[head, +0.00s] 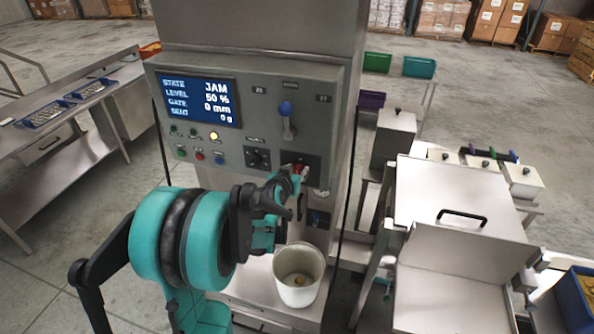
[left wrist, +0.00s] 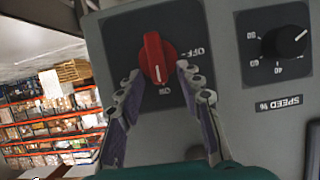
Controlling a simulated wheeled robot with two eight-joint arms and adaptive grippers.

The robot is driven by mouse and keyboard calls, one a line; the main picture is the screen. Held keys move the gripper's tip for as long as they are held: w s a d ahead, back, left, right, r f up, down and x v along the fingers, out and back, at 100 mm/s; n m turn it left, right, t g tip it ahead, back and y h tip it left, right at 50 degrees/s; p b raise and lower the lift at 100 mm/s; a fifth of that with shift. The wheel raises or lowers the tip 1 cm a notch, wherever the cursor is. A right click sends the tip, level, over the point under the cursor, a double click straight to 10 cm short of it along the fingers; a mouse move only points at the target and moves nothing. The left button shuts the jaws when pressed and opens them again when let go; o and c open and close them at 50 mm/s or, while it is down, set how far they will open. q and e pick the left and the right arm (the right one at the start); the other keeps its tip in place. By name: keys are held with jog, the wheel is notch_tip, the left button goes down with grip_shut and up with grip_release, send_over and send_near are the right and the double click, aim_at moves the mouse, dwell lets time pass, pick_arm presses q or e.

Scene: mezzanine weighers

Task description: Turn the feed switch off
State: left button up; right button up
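The feed switch is a red rotary knob (left wrist: 154,58) on a dark square plate in the left wrist view. Its white mark points to the ON label, and OFF is printed to its right. My left gripper (left wrist: 157,78) is open, with one finger on each side of the knob. The right-hand finger is close to it; I cannot tell if they touch. In the head view the gripper (head: 292,184) is at the lower right of the control panel (head: 262,92) and mostly hides the switch (head: 300,167). My right gripper is out of view.
A speed dial (left wrist: 285,41) is beside the switch plate. The panel has a screen (head: 200,99) reading JAM and 50 %, several small buttons and a blue-knobbed lever (head: 287,118). A white bucket (head: 299,277) stands below the gripper. A steel bench (head: 62,130) is at left.

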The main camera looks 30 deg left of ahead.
pick_arm(q)
grip_shut()
jog(key=shift+a+n, duration=0.1)
jog(key=shift+n, duration=0.2)
jog(key=shift+s+a+f+n+t+h+b, duration=0.1)
jog(key=shift+a+f+n+t+h+b, duration=0.6)
jog(key=shift+n+b, duration=1.65)
jog(key=shift+s+a+f+n+t+h+b, duration=0.2)
jog(key=shift+n+t+h+b, duration=0.9)
jog(key=shift+n+b, duration=1.25)
jog(key=shift+a+f+n+t+h+b, duration=0.5)
jog(key=shift+n+h+b, duration=0.6)
jog(key=shift+n+b, duration=1.25)
jog(key=shift+d+m+b, duration=0.1)
jog(key=shift+m+b, duration=0.35)
jog(key=shift+b, duration=0.1)
